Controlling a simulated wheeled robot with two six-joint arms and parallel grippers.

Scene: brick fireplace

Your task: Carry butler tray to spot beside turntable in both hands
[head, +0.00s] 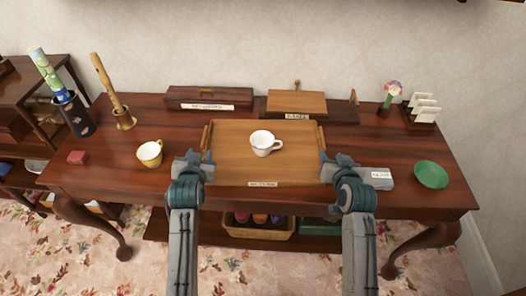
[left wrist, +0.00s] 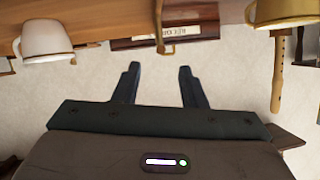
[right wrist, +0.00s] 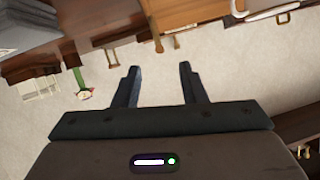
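The butler tray (head: 230,170) is a light-brown wooden tray with a small front label and a raised handle at each side. It lies flat on the dark wooden table, and a white cup (head: 264,143) stands on it. My left gripper (head: 194,160) is at the tray's front-left corner; its fingers (left wrist: 160,68) are apart with nothing between them. My right gripper (head: 340,160) is at the front-right corner, its fingers (right wrist: 160,68) also apart and empty. A brass-coloured handle (left wrist: 160,30) shows beyond the left fingertips. I cannot clearly identify the turntable.
Behind the tray are a long labelled box (head: 207,92) and a lighter labelled wooden box (head: 297,103). A yellowish cup (head: 149,154) and red block (head: 77,157) stand left.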

